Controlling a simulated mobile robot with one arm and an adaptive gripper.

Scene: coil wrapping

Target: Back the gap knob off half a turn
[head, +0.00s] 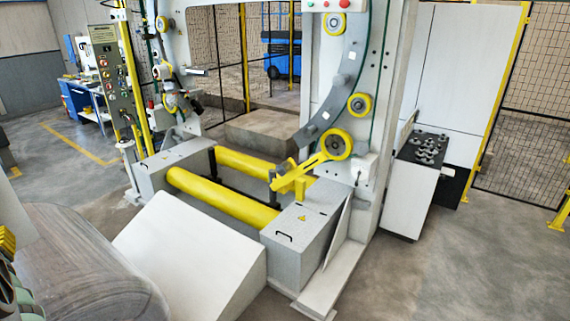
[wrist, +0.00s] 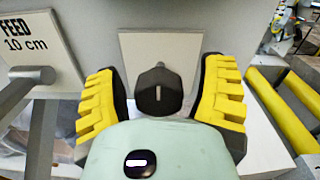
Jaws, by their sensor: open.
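In the wrist view a dark faceted knob (wrist: 159,92) stands in the middle, with a short white line on its face pointing nearly straight up. I take it for the gap knob; its own label does not show. My gripper (wrist: 162,98) is open, with one yellow ridged finger on each side of the knob. A gap shows between the knob and each finger, so neither appears to touch it. My pale green gripper body hides the area below the knob. I cannot make out the knob in the head view.
A sign reading "FEED 10 cm" (wrist: 28,42) and a grey bar (wrist: 25,85) are close on the left. A pale plate (wrist: 135,45) is behind the knob. Yellow rollers (wrist: 285,110) lie to the right. The head view shows the wrapping machine (head: 340,200) and its white ramp (head: 190,255).

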